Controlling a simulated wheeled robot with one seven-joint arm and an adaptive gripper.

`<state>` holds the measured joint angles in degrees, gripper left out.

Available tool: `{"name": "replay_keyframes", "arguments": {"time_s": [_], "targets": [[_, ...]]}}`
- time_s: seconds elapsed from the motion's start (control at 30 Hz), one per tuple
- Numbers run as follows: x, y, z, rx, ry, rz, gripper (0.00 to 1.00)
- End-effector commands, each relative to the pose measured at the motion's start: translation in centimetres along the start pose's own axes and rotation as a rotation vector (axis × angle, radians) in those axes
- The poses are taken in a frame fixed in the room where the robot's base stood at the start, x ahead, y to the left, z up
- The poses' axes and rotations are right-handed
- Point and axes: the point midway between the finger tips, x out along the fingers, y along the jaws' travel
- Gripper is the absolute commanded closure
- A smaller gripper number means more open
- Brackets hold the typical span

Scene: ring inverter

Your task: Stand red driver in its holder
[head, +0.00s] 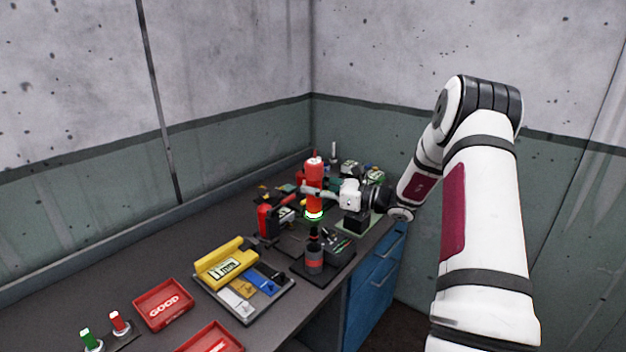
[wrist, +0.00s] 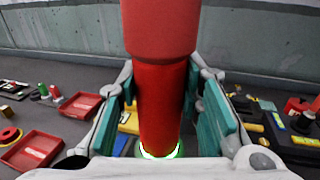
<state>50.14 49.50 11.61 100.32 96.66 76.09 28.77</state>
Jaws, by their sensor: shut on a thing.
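The red driver (head: 314,178) is a thick red cylinder, held upright above the bench, with a glowing white-green ring at its lower end. My gripper (head: 322,192) is shut on it from the right. In the wrist view the driver (wrist: 163,95) stands between the teal pads of my gripper (wrist: 162,110), its top cut off by the frame edge. I cannot tell for sure which item is its holder.
A red item on a black stand (head: 265,221) is close left of the driver. Clutter fills the back corner. The bench's left strip is clear.

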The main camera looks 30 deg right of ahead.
Motion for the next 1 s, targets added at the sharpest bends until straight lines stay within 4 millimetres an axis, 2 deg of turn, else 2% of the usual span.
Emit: {"name": "replay_keyframes", "arguments": {"time_s": [1.0], "targets": [[0.1,-0.1,-9.7,0.0,-0.004,0.0,1.0]]}}
